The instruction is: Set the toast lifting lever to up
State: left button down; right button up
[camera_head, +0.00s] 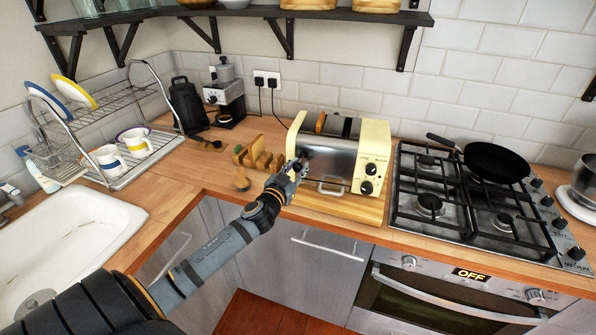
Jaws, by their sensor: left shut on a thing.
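The toaster (335,160) has a shiny steel front and pale yellow end panels. It stands on a wooden board on the counter, left of the hob. Two dark knobs (368,178) are on its right front. A brown edge that looks like bread (320,123) shows at the left of its top. My left gripper (297,167) is at the toaster's left front corner, shut on what appears to be the toast lifting lever. The fingers hide the lever, so its height cannot be told. My right gripper is not in view.
A wooden rack (259,158) stands close left of the toaster. The gas hob (440,235) with a black frying pan (495,162) is at the right. A coffee grinder (226,95) stands behind left. A dish rack (120,180) and sink (65,235) are at the left. A shelf runs above.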

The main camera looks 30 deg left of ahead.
pick_arm(q)
jog(key=shift+r+p, duration=0.35)
jog(key=shift+r, duration=0.75)
jog(key=c, duration=1.4)
grip_release()
jog(key=shift+c, duration=0.2)
jog(key=o, duration=0.4)
jog(key=shift+s+r, duration=0.15)
jog(key=shift+s+f, duration=0.1)
jog(key=shift+f, duration=0.1)
jog(key=s, duration=0.4)
jog(key=s+d, duration=0.1)
jog(key=s, duration=0.6)
jog(key=shift+s+d+r, duration=0.15)
jog(key=shift+s+d, duration=0.2)
